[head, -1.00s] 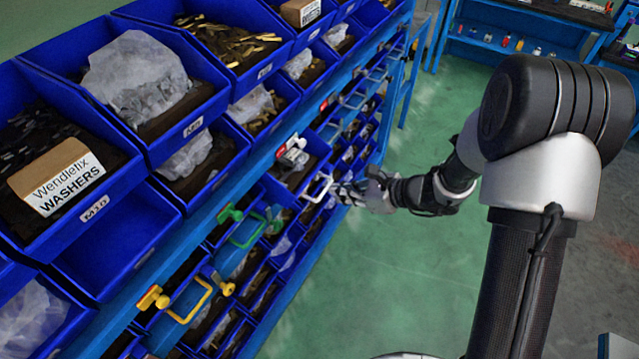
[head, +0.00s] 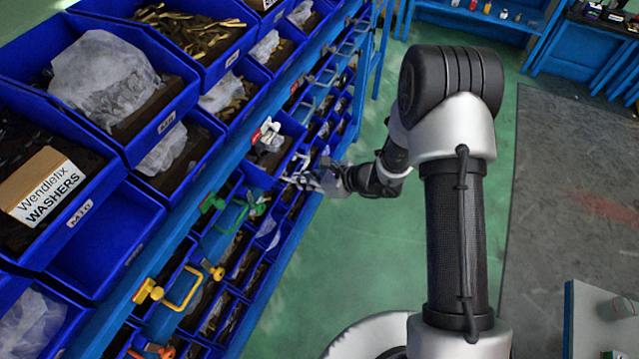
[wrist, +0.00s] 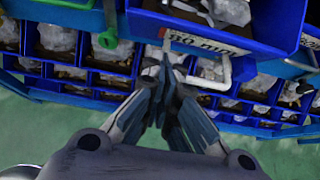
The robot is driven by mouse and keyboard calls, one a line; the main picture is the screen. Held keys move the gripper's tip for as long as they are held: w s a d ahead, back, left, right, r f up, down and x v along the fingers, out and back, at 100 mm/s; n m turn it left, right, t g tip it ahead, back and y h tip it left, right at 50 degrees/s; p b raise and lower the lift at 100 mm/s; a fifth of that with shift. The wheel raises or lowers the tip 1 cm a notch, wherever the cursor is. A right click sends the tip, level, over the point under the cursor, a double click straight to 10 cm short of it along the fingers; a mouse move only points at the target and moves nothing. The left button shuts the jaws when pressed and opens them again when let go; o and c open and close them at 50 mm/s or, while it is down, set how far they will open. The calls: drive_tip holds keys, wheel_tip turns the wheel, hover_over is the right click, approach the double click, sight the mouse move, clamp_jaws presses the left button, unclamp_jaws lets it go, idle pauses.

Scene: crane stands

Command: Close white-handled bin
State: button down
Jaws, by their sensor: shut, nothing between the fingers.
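In the head view my gripper (head: 318,178) is right at the bin's front.
The green floor (head: 370,235) right of the rack is clear.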

sight(258, 165)
drive_tip(key=shift+w+a+r, duration=0.2)
drive_tip(key=shift+a+r, duration=0.15)
drive_tip(key=shift+a, duration=0.2)
drive_tip(key=shift+w+a+r, duration=0.2)
drive_tip(key=shift+a+r, duration=0.1)
drive_tip(key=shift+a, duration=0.25)
drive_tip(key=w+a, duration=0.1)
drive_tip(key=a, duration=0.1)
drive_tip(key=w+a+b, duration=0.1)
drive_tip(key=a, duration=0.2)
drive_tip(key=w+a+b, duration=0.1)
drive_tip(key=a, duration=0.2)
drive_tip(key=shift+f, duration=0.1)
drive_tip(key=shift+a+r, duration=0.2)
drive_tip(key=shift+d+b, duration=0.1)
drive_tip(key=shift+b, duration=0.2)
